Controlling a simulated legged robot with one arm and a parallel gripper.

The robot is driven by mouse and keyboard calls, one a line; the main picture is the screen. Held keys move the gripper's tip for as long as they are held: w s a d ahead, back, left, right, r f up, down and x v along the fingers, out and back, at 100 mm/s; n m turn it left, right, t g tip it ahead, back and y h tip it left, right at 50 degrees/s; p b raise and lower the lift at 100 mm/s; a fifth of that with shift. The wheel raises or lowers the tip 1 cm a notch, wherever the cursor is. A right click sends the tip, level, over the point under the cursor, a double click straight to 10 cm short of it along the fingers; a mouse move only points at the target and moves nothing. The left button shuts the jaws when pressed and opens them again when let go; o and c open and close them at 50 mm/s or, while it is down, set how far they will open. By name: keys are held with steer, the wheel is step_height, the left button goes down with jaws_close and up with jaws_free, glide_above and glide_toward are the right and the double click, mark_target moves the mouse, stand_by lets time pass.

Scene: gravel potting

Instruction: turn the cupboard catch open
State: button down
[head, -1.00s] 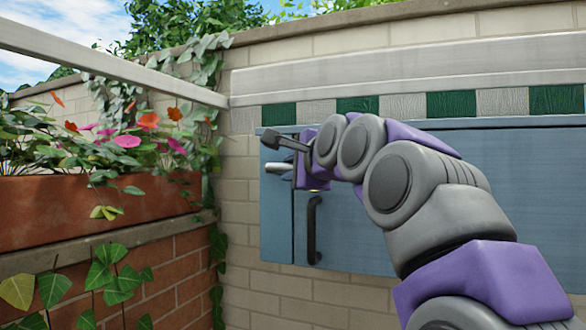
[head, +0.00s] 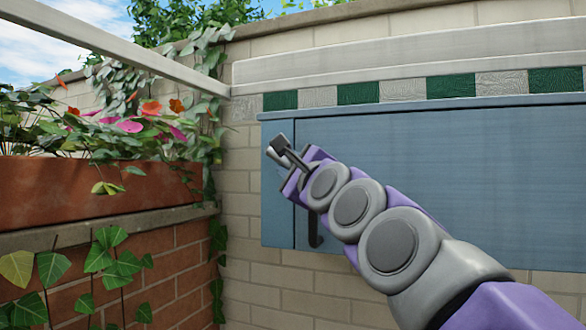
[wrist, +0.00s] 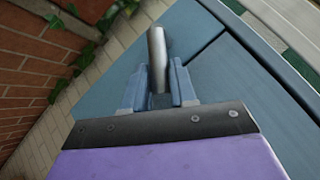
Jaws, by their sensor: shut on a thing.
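The cupboard (head: 440,180) is blue and set in a pale brick wall. Its catch (wrist: 157,50) is a silver rounded bar in the wrist view, standing between the two blue-grey fingers. My gripper (wrist: 160,88) is shut on this bar, whose far end sticks out past the fingertips. In the head view my gripper (head: 285,166) is at the cupboard's upper left, tilted up to the left. My wrist hides most of the catch there. The door looks closed in the head view.
A dark vertical handle (head: 314,230) is just below my wrist, partly hidden. A terracotta planter (head: 100,190) with flowers stands on a brick ledge at left. A pale rail (head: 120,48) crosses the upper left. Ivy hangs in the corner.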

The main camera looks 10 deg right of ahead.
steer(key=shift+w+a+f+m+t+b, duration=0.15)
steer(key=shift+a+f+m+t+b, duration=0.1)
steer(key=shift+f+m+t+b, duration=0.25)
steer(key=shift+r, duration=0.15)
steer(key=c, duration=1)
jaws_free()
steer(key=b+v, duration=0.2)
steer(key=v, duration=1.5)
steer(key=shift+s, duration=0.3)
steer(key=shift+a, duration=0.1)
